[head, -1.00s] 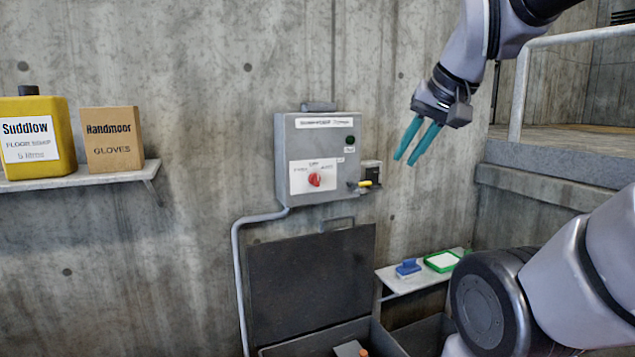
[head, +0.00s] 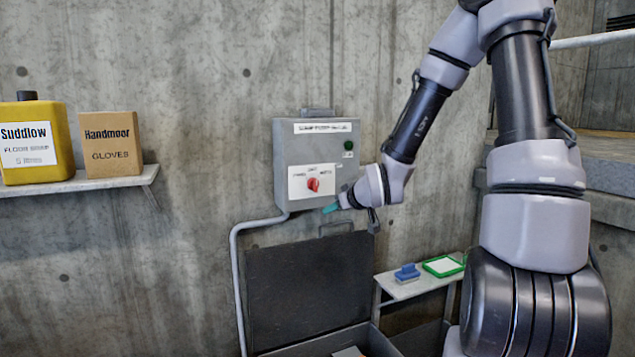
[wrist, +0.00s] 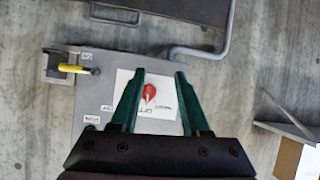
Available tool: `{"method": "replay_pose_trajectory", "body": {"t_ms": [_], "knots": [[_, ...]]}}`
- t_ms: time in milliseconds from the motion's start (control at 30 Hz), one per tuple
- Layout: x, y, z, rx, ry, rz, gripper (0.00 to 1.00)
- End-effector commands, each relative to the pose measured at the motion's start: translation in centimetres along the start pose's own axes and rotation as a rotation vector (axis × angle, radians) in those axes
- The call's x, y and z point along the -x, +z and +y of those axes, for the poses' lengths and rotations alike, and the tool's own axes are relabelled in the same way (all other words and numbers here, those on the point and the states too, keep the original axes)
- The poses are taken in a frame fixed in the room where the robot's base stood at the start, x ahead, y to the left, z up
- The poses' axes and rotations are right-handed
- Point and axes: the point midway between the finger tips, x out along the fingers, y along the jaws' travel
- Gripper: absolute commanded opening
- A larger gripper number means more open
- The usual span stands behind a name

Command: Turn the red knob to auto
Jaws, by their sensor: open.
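The red knob (head: 313,184) sits on a white label plate on the front of the grey control box (head: 290,140) on the wall. The plate has several printed positions; their words are too small to read surely. My gripper (head: 331,208) is just below and right of the knob in the head view, partly hidden by my wrist. In the wrist view my gripper (wrist: 153,82) is open, with its two teal fingers apart and the red knob (wrist: 148,93) showing between them. I cannot tell whether the fingers touch the plate. Nothing is held.
A yellow-handled switch (wrist: 80,69) sticks out from the box's side. Below is an open dark lid (head: 310,280) of a bin. A shelf (head: 80,184) with a yellow jug and glove carton is at left. A small shelf (head: 405,289) holds a blue brush and green-rimmed tray.

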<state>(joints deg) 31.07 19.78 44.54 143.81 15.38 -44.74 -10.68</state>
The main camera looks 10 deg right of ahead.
Motion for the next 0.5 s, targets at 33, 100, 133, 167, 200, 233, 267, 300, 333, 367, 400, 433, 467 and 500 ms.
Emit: {"method": "replay_pose_trajectory", "body": {"t_ms": [33,100,133,167,200,233,267,300,333,367,400,433,467,500], "knots": [[-0.9,0.2,-0.3,-0.011,-0.017,0.041,0.46],[-1.6,-0.3,-0.7,-0.017,-0.027,0.122,0.46],[-1.8,-0.7,-0.8,-0.022,-0.03,0.158,0.46],[-1.9,-1.1,-0.8,-0.027,-0.03,0.194,0.46],[-2.0,-1.6,-0.7,-0.035,-0.025,0.242,0.46],[-2.0,-2.0,-0.7,-0.043,-0.022,0.277,0.46],[-2.0,-2.5,-0.6,-0.05,-0.016,0.311,0.46],[-1.9,-3.1,-0.4,-0.06,-0.006,0.352,0.46],[-1.7,-3.4,-0.1,-0.067,0.003,0.38,0.46],[-1.6,-3.9,0.0,-0.072,0.01,0.406,0.46],[-1.4,-4.3,0.3,-0.079,0.021,0.436,0.46],[-1.2,-4.6,0.5,-0.083,0.029,0.456,0.46],[-1.1,-4.8,0.7,-0.087,0.036,0.471,0.46],[-0.9,-5.1,0.9,-0.091,0.043,0.488,0.46]]}}
